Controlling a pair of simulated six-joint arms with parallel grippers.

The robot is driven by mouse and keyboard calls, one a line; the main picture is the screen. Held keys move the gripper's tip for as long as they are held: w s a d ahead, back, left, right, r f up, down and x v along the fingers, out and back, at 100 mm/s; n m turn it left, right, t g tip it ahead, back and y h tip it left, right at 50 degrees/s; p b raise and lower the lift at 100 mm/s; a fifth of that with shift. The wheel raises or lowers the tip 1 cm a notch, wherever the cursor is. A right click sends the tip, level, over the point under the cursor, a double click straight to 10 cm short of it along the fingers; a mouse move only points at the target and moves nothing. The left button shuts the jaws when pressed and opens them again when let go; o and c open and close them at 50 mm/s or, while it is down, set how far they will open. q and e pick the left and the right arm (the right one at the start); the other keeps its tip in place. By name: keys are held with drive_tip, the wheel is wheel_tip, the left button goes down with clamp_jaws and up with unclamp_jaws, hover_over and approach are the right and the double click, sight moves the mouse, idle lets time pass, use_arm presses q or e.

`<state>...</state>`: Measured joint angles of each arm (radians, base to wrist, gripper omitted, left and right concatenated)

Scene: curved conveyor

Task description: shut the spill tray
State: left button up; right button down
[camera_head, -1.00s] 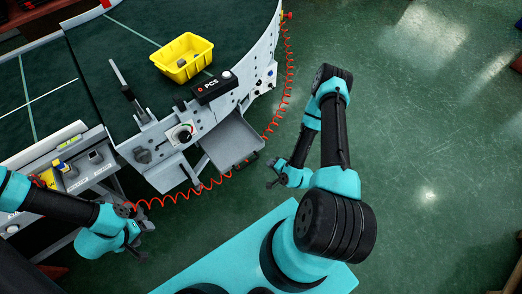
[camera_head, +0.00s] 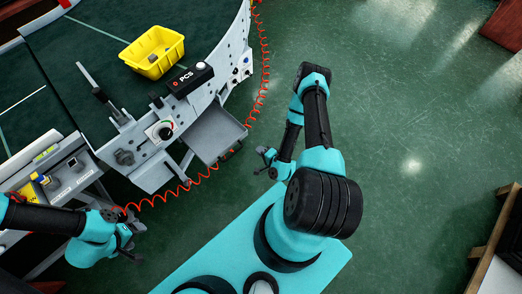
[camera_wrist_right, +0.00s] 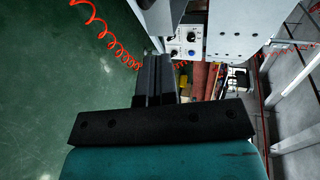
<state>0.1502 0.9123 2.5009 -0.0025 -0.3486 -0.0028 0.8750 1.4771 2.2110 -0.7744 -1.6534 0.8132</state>
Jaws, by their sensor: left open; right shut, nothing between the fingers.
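The spill tray (camera_head: 216,134) is a grey shallow tray standing out from the front of the conveyor, below the PCS box. It is pulled out, with its inside showing. My right gripper (camera_head: 264,160) is just to the right of the tray's front edge, apart from it in the picture. In the right wrist view the right gripper's fingers (camera_wrist_right: 156,75) are together with nothing between them; the tray cannot be made out there. My left gripper (camera_head: 134,240) is open and empty at the lower left, well away from the tray.
A yellow bin (camera_head: 153,52) with something grey in it sits on the dark conveyor belt (camera_head: 70,45). The PCS box (camera_head: 190,80) and a dial (camera_head: 160,131) are above the tray. A red coiled hose (camera_head: 262,60) runs along the conveyor edge.

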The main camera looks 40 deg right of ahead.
sight(241, 136)
drive_tip(key=x, duration=1)
drive_tip(key=shift+w+r, duration=0.3)
drive_tip(key=shift+w, duration=0.5)
